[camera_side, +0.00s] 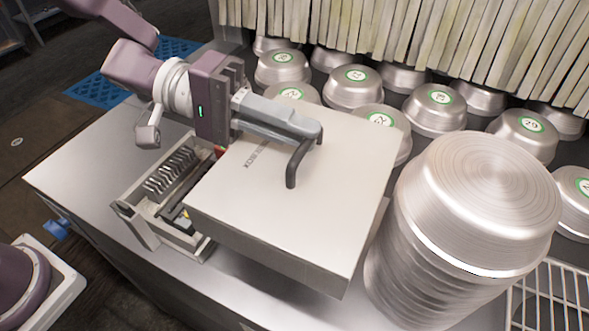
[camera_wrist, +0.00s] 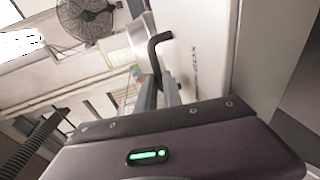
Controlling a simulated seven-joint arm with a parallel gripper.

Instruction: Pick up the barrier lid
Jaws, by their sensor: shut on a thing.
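The barrier lid (camera_side: 325,190) is a large, flat, pale square cover with dark lettering and a dark bent handle (camera_side: 299,160) on top. My gripper (camera_side: 312,132) is shut on the handle. In the side view the lid looks roughly level and appears raised above the metal counter, with its near edge over the counter. In the wrist view the lid (camera_wrist: 204,45) is a pale panel right of centre, and the dark handle (camera_wrist: 158,40) shows at its left side. The fingers hide part of the handle.
A tall stack of metal pans (camera_side: 465,215) stands close to the lid's right side. Several numbered pans (camera_side: 357,85) sit behind it, below pale hanging strips (camera_side: 430,30). A grey frame with metal parts (camera_side: 165,185) is at the lid's left. The counter's left end (camera_side: 85,165) is clear.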

